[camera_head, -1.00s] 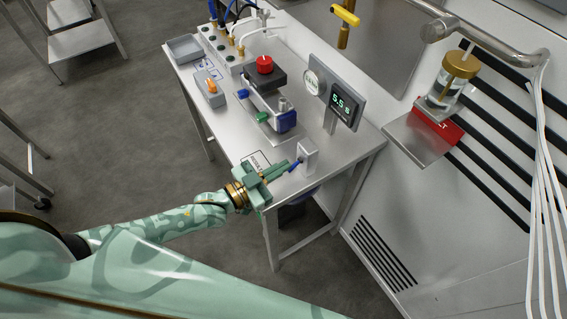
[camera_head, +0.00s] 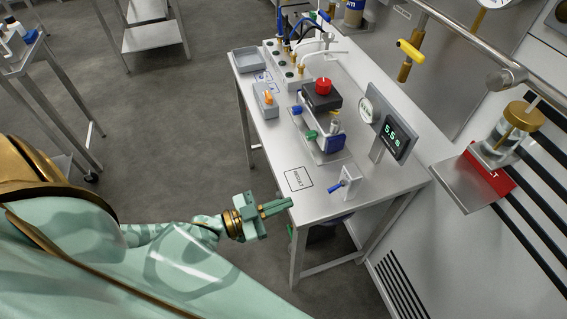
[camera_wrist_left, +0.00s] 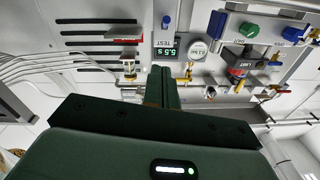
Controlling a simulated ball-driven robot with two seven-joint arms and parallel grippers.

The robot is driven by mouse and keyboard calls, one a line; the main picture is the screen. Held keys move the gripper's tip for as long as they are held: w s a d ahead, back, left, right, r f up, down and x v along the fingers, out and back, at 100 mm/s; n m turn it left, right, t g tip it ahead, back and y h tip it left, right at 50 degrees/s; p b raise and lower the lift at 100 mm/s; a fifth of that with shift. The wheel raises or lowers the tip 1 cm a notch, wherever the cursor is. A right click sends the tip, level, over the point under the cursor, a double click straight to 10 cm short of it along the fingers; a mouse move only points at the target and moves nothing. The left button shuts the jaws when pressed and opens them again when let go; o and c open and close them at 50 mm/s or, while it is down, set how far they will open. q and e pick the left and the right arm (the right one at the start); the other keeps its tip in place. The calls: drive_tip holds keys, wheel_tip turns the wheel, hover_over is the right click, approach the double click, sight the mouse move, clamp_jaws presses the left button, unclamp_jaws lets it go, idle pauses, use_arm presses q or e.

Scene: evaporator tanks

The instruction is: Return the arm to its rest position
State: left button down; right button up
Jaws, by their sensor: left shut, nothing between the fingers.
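My left gripper (camera_head: 276,207) is green with its fingers together and nothing between them. In the head view it is just off the front left edge of the steel bench (camera_head: 340,200), near the printed RESULT square (camera_head: 298,179). It also shows in the left wrist view (camera_wrist_left: 165,85), where the fingers point toward the bench equipment. The left arm (camera_head: 165,240) comes in from the lower left, mint green with brass rings. My right gripper is in neither view.
On the bench are a small white stand with a blue-ended piece (camera_head: 345,184), a device with a red knob (camera_head: 323,88), a timer display reading 5.5 s (camera_head: 393,137) and a grey tray (camera_head: 249,60). Open floor lies left of the bench.

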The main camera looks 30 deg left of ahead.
use_arm(q)
drive_tip(key=s+a+f+n+g+y, duration=0.1)
drive_tip(key=s+a+f+g+y, duration=0.25)
drive_tip(key=f, duration=0.55)
drive_tip(key=s+a+f+g+y, duration=0.25)
drive_tip(key=a+f, duration=0.25)
drive_tip(key=f, duration=0.4)
drive_tip(key=s+a+f+n+g+y, duration=0.1)
drive_tip(key=s+a+f+g+y, duration=0.2)
drive_tip(key=f, duration=0.5)
drive_tip(key=s+f+n+g+y+b, duration=0.1)
drive_tip(key=s+f, duration=0.3)
drive_tip(key=s, duration=0.3)
drive_tip(key=s+f+n+g+y, duration=0.1)
drive_tip(key=s+f, duration=0.3)
drive_tip(key=s, duration=0.2)
drive_tip(key=s+d+f+n+g, duration=0.1)
drive_tip(key=s+d+f+g, duration=0.2)
drive_tip(key=s+d, duration=0.4)
drive_tip(key=s, duration=0.4)
drive_tip(key=shift+d+b, duration=0.4)
drive_tip(key=shift+w, duration=0.1)
